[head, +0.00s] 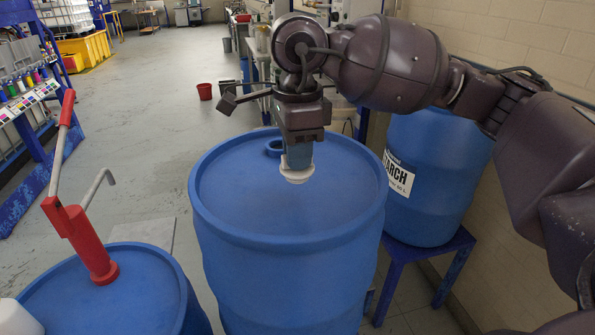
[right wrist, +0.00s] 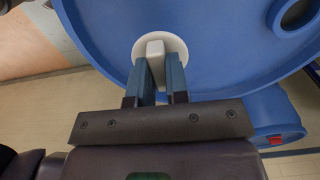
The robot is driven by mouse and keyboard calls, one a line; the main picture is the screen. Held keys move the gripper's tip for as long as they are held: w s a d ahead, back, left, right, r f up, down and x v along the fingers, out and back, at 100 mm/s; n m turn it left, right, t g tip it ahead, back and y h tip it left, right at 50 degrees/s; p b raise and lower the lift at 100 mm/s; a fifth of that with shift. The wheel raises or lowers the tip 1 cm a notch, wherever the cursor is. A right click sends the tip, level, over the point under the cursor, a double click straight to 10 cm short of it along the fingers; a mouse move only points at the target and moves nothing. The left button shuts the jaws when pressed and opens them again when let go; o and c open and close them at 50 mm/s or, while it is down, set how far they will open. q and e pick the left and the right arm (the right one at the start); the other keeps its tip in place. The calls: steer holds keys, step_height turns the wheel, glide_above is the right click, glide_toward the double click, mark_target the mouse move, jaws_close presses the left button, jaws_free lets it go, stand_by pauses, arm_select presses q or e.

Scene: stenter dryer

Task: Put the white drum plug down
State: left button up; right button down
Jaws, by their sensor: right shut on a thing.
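The white drum plug (head: 297,177) is at the tips of my right gripper (head: 299,160) in the head view, over the top of the blue drum (head: 250,205). In the right wrist view the fingers (right wrist: 161,72) are shut on the plug's raised grip (right wrist: 155,47), with its round flange (right wrist: 174,45) beyond them. The plug is over or on the drum lid; I cannot tell whether it touches. The open bung hole (head: 273,147) is on the lid behind and left of the plug in the head view. My left gripper is not in view.
A second blue drum (head: 432,165) with a starch label stands on a blue stand (head: 392,262) at the right. A drum with a red hand pump (head: 85,240) is at front left. The lid around the plug is clear. A wall is at right.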

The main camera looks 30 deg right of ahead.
mark_target(298, 174)
steer(key=shift+f, duration=2.1)
steer(key=shift+f, duration=0.2)
steer(key=c, duration=1.1)
jaws_free()
steer(key=shift+r, duration=0.1)
step_height(298, 174, up, 12)
steer(key=shift+r+b, duration=0.15)
steer(key=shift+b, duration=0.4)
